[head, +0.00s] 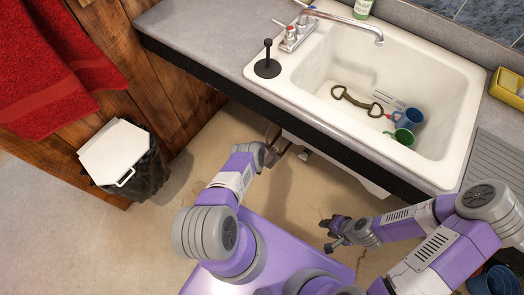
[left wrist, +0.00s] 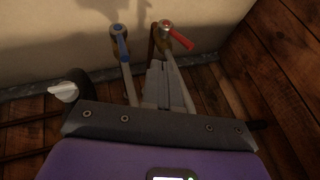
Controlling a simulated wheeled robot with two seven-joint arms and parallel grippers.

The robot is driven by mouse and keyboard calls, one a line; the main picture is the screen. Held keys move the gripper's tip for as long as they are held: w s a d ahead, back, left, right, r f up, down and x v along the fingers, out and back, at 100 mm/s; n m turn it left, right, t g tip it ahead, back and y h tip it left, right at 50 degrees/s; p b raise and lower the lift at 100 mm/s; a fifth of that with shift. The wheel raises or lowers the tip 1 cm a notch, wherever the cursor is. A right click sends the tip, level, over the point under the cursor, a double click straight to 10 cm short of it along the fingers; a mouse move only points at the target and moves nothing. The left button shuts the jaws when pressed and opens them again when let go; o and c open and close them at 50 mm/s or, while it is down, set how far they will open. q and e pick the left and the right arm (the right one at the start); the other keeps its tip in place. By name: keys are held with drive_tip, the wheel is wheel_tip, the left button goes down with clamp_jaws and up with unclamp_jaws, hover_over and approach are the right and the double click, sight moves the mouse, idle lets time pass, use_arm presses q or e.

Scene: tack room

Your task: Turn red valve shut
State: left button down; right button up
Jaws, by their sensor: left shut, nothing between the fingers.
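In the left wrist view, the red valve (left wrist: 179,37) stands near the wall, with a silver hub and a red lever slanting down to the right. A pipe runs down from it, partly behind my fingers. My left gripper (left wrist: 158,66) is shut and empty, its tips just below and left of the red lever; I cannot tell whether they touch the valve or pipe. In the head view my left gripper (head: 273,153) is at the counter's front edge, and the valve is hidden there. My right gripper (head: 328,235) appears open and empty, over the floor.
A blue-handled valve (left wrist: 121,43) stands left of the red one, and a white knob (left wrist: 63,91) lies further left. The counter (head: 205,50) holds a sink (head: 455,120) with cups inside. A bin (head: 125,160) stands at left. The floor between is clear.

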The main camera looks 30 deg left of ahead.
use_arm(q)
drive_tip(key=w+a+f+b, duration=0.4)
drive_tip(key=a+f+b, duration=0.1)
drive_tip(key=b, duration=0.4)
drive_tip(key=shift+a+f, duration=0.3)
drive_tip(key=shift+f, duration=0.6)
drive_tip(key=shift+a, duration=0.1)
drive_tip(key=shift+a+h, duration=0.1)
drive_tip(key=shift+h, duration=0.2)
